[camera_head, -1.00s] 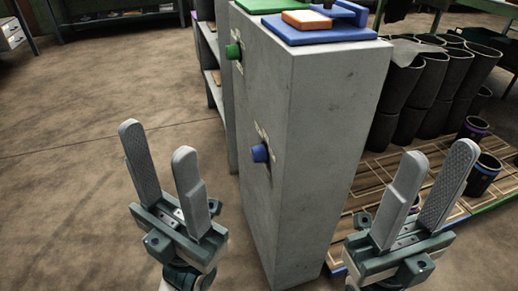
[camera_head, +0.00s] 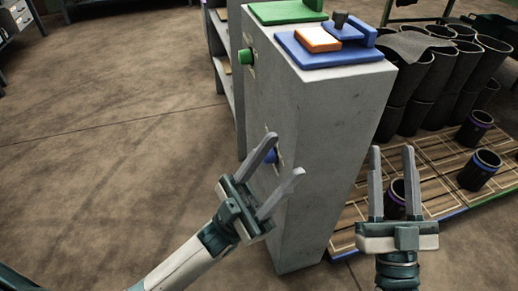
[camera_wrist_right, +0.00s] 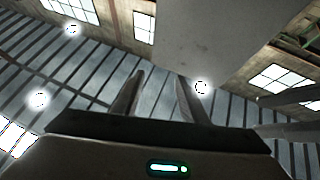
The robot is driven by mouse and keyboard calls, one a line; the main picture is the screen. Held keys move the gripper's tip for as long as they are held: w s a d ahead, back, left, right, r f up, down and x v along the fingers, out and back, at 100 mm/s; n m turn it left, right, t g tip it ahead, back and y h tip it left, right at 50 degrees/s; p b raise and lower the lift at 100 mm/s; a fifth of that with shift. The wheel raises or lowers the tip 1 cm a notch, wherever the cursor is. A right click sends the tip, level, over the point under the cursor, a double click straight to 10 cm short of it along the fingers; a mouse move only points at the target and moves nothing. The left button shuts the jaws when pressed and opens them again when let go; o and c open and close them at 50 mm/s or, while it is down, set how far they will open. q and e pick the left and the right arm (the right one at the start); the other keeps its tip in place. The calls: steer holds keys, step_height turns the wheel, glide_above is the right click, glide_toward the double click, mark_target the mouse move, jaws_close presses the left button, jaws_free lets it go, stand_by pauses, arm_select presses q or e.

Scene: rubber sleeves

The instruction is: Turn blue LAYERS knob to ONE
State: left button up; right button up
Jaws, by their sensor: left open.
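The blue knob (camera_head: 271,156) sits on the left-hand face of a tall grey concrete pillar (camera_head: 340,135). It is partly hidden behind a finger of my left gripper (camera_head: 284,157). That gripper is open, with its fingers pointing up toward the knob's face of the pillar, one finger on each side of the knob in the picture. I cannot tell whether it touches the knob. The dial marks cannot be read. My right gripper (camera_head: 392,151) is open and empty, to the right of the pillar. Its parted fingers also show in the right wrist view (camera_wrist_right: 157,85).
A green knob (camera_head: 245,56) sits higher on the same face. Blue and green plates (camera_head: 335,55) lie on the pillar's top. Several black sleeves (camera_head: 435,75) stand at the right by a wooden pallet (camera_head: 435,165). A shelf (camera_head: 222,65) stands behind; floor at left is clear.

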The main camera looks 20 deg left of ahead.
arm_select(q)
steer(key=w+a+f+n+g+y+p, duration=0.3)
steer(key=w+a+f+y+p, duration=0.25)
steer(key=f+p, duration=0.45)
arm_select(e)
steer(key=d+f+g+h, duration=0.35)
steer(key=f+g, duration=0.65)
steer(key=f, duration=0.8)
arm_select(q)
steer(key=a+f+n+g+y+p, duration=0.1)
steer(key=a+f+y+p, duration=0.5)
steer(key=a, duration=1.2)
step_height(320, 180, down, 2)
steer(key=shift+w+f+n+p, duration=0.1)
steer(key=shift+w+n+p, duration=0.35)
steer(key=shift+n+p, duration=0.4)
arm_select(e)
steer(key=s+d+f+g+h, duration=0.1)
steer(key=s+d+f+g, duration=0.2)
steer(key=s, duration=0.7)
steer(key=s+d+f+m+g+h, duration=0.1)
steer(key=s+d+f+g, duration=0.3)
steer(key=s+f+g, duration=0.4)
steer(key=s+f+h, duration=0.1)
steer(key=s+f, duration=0.1)
steer(key=s, duration=0.1)
steer(key=shift+s+f, duration=0.15)
steer(key=shift+f, duration=0.15)
